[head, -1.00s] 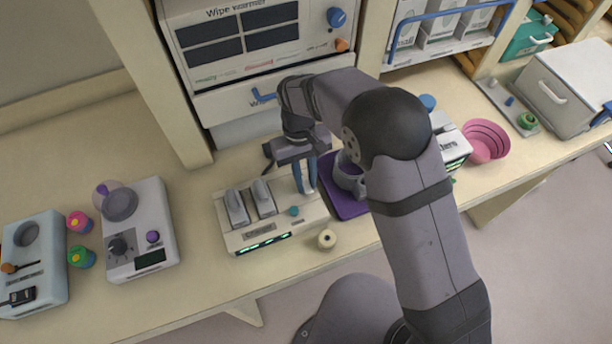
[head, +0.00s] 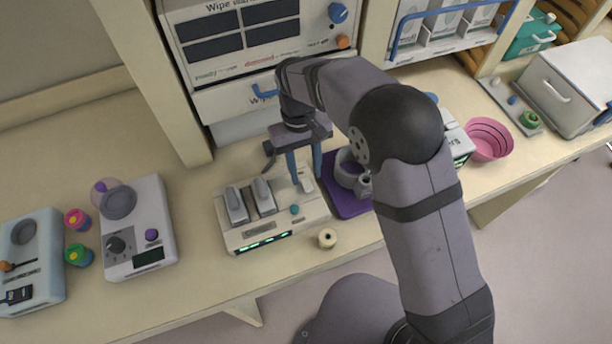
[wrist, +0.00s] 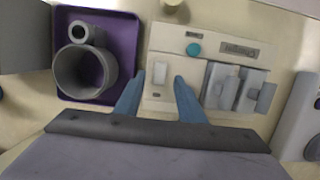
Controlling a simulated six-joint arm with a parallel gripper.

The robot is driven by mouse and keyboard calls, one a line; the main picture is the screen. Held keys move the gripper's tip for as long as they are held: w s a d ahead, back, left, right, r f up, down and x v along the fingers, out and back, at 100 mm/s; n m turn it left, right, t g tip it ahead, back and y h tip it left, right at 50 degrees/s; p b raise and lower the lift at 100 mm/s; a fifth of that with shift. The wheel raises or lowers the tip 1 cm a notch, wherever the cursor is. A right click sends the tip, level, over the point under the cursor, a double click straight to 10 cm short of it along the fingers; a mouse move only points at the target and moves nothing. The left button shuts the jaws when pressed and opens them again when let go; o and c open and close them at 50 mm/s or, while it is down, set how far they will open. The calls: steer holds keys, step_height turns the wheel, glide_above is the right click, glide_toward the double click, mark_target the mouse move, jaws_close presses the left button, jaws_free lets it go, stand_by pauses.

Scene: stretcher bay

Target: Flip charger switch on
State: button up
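The charger (head: 262,232) is a cream box on the counter with two grey handheld units standing in its slots, a teal knob (head: 294,209) and a lit green strip on its front. It also shows in the wrist view (wrist: 190,48). A white switch (wrist: 160,74) sits in a pale plate at the charger's end beside the purple tray. My gripper (head: 305,178) points down above that end. In the wrist view its two blue fingers (wrist: 158,79) are apart, with the switch between their tips and nothing held. I cannot tell whether the fingertips touch the charger.
A purple tray (head: 344,208) with a grey cup-like holder (head: 350,172) stands close right of the charger. A cream spool (head: 327,238) is in front. A white device (head: 150,205) stands to the left, with bare counter between. A cabinet with a drawer rises behind.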

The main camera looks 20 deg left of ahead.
mark_target(308, 178)
steer(key=shift+w+a+r+b, duration=0.1)
steer(key=shift+w+r+b, duration=0.1)
steer(key=shift+r, duration=0.55)
steer(key=shift+w+a+r+b, duration=0.15)
steer(key=shift+r+b, duration=0.1)
steer(key=shift+r, duration=0.55)
steer(key=shift+w+a+r+b, duration=0.1)
steer(key=shift+r+b, duration=0.1)
steer(key=shift+r, duration=0.55)
steer(key=w+d+r+m+y, duration=0.15)
steer(key=d+m, duration=0.35)
steer(key=d, duration=1.5)
steer(key=s+d+f+m+t, duration=0.1)
steer(key=s+d+f+m, duration=0.2)
steer(key=s+d, duration=0.6)
steer(key=d+m, duration=0.1)
steer(key=d, duration=0.3)
steer(key=shift+s+d+f+t, duration=0.2)
steer(key=shift+s+d+t, duration=0.1)
steer(key=shift+s, duration=0.05)
